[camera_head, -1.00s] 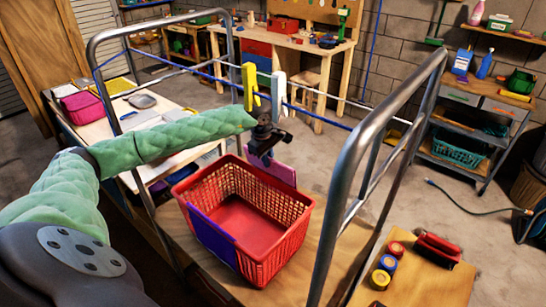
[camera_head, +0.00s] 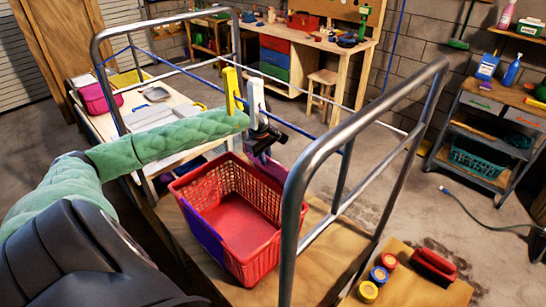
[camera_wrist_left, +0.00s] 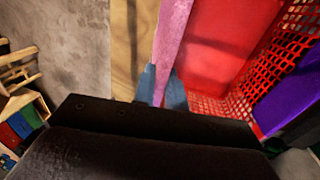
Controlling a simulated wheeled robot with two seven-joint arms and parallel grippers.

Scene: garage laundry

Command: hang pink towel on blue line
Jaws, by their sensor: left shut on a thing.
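My left gripper (camera_head: 263,138) is shut on the pink towel (camera_wrist_left: 172,42), which shows as a narrow strip between the fingertips (camera_wrist_left: 161,88) in the left wrist view. In the head view only a small purplish-pink part of it shows under the gripper, above the basket's back rim. The blue line (camera_head: 308,134) runs across the metal frame. A yellow clip (camera_head: 232,88) and a white clip (camera_head: 255,96) are on the line, just above the gripper. I cannot tell whether the towel touches the line. My right gripper is not in view.
A red basket (camera_head: 281,218) with a purple cloth (camera_head: 205,231) over its side stands on the wooden top below. The metal frame (camera_head: 296,220) rises close on the right. A pale line (camera_head: 375,124) runs behind. Tins and a red brush (camera_head: 433,266) sit at front right.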

